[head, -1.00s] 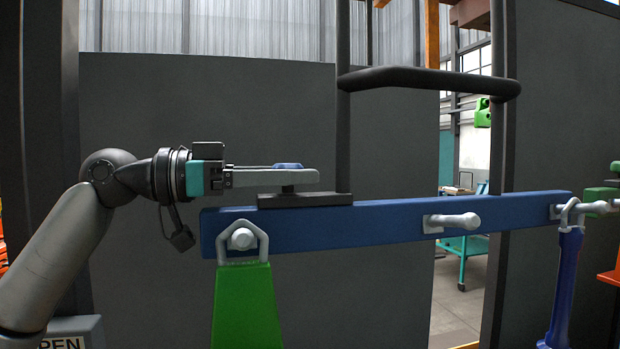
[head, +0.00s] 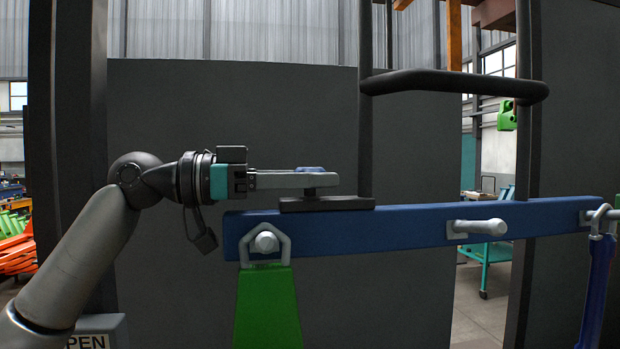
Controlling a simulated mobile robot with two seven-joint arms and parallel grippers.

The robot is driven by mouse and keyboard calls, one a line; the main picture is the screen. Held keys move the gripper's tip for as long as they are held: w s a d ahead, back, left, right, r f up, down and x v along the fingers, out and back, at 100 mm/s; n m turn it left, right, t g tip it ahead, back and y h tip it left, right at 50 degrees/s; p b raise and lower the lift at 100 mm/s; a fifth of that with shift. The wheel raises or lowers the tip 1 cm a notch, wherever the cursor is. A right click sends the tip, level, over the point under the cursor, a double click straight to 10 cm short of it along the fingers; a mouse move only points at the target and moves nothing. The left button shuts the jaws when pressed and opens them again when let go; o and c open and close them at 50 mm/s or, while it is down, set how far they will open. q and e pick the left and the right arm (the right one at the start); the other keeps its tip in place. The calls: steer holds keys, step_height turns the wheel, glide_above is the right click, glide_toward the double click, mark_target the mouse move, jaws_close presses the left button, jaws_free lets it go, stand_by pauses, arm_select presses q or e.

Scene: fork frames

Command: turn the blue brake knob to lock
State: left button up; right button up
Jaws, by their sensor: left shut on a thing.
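The blue brake knob (head: 312,169) sits on a short stem above a dark base plate (head: 325,203) on top of the blue beam (head: 400,228). My left gripper (head: 318,180) reaches in level from the left and is shut on the knob, whose top shows just above the fingers. The fingers hide most of the knob, so I cannot tell which way it is turned. My right gripper is not in view.
A black bar handle (head: 455,82) on upright posts stands above the beam. A green strap (head: 267,310) hangs from a shackle (head: 265,245), and a grey peg (head: 478,227) sticks out of the beam. A dark panel (head: 180,120) stands behind.

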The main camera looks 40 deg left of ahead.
arm_select(q)
jaws_close()
